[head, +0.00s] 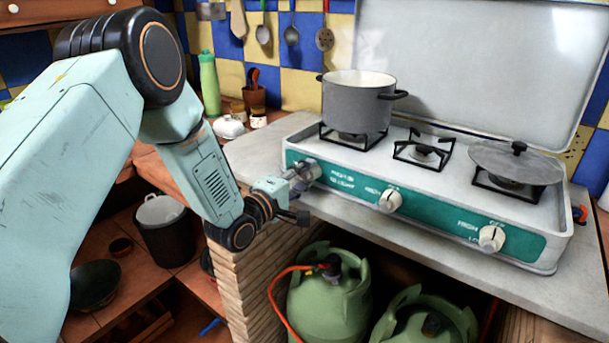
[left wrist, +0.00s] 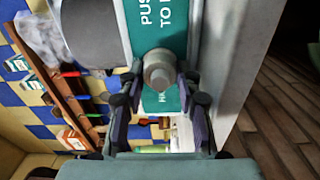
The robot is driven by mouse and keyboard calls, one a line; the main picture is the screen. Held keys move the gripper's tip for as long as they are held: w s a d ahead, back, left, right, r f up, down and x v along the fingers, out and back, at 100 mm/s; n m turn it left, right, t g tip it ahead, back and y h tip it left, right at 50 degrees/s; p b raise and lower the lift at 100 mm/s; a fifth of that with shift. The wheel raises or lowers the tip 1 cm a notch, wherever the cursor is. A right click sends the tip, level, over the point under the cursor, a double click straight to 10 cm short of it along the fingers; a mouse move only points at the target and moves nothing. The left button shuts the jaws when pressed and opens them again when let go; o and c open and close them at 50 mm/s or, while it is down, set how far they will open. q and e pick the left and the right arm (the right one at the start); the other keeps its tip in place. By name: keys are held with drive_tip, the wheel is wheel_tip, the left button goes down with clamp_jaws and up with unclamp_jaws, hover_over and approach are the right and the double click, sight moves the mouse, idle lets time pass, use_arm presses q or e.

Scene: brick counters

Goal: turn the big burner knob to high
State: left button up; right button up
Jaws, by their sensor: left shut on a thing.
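The big burner knob (head: 311,171) is the leftmost of three pale knobs on the stove's green front panel (head: 341,177). It sits below the burner with the grey pot. My left gripper (head: 295,184) is at this knob and partly covers it. In the left wrist view the knob (left wrist: 158,70) points between the two fingers of my left gripper (left wrist: 160,88), which are shut on it. The panel print beside it is partly cut off, so I cannot read the knob's setting. My right gripper is not in view.
Two other knobs (head: 390,200) (head: 491,238) are to the right. Green gas bottles (head: 328,305) stand under the counter (head: 375,237).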

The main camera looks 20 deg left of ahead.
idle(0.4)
use_arm(q)
drive_tip(key=o, duration=1.2)
drive_tip(key=shift+c, duration=0.2)
drive_tip(key=shift+f, duration=0.1)
